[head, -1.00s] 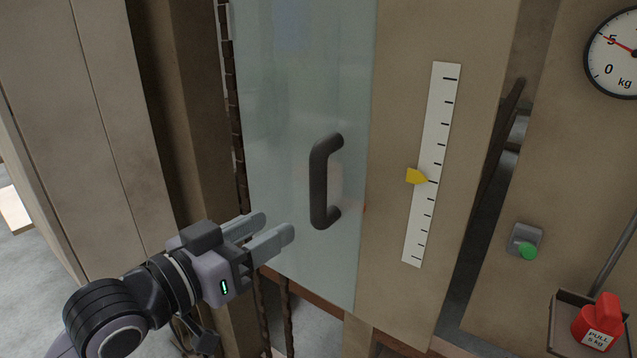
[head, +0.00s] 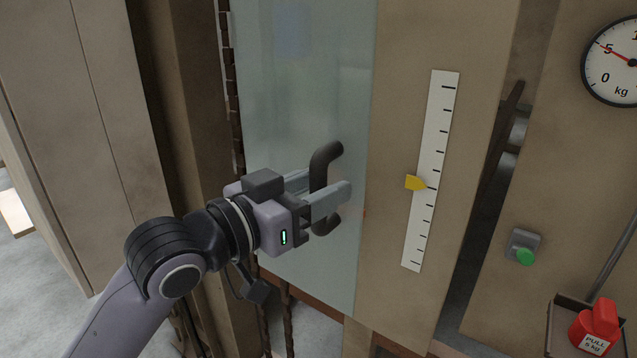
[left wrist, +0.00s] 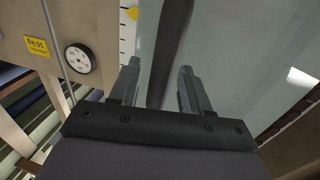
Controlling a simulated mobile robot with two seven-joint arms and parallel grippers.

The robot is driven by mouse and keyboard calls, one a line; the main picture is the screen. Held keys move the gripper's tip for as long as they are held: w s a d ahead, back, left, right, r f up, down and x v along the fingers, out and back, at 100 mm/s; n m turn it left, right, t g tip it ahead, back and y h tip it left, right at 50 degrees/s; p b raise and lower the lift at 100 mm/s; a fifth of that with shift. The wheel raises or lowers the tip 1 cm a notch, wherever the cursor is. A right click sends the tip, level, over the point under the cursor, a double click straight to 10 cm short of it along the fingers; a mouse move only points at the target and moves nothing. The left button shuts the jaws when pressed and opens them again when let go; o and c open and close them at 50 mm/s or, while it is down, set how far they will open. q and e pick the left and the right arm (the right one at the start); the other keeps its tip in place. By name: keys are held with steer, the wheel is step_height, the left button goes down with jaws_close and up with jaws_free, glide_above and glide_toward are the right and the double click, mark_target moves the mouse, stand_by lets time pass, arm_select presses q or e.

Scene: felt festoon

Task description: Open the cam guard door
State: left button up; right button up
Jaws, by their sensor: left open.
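The cam guard door is a pale, see-through panel (head: 300,105) that looks shut in its beige frame. Its dark curved handle (head: 326,160) stands upright near the panel's right edge. My left gripper (head: 328,195) is open, with its fingers at the lower half of the handle and hiding part of it. In the left wrist view the handle (left wrist: 172,45) runs between the two open fingers (left wrist: 160,95), and I see a gap on each side of it. My right gripper is not in view.
A white scale (head: 433,150) with a yellow pointer (head: 415,183) is right of the door. Further right are a green button (head: 525,257), a dial in kg (head: 615,70) and a red pull weight (head: 596,325).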

arm_select(q)
steer(key=shift+w+d, duration=0.1)
jaws_close()
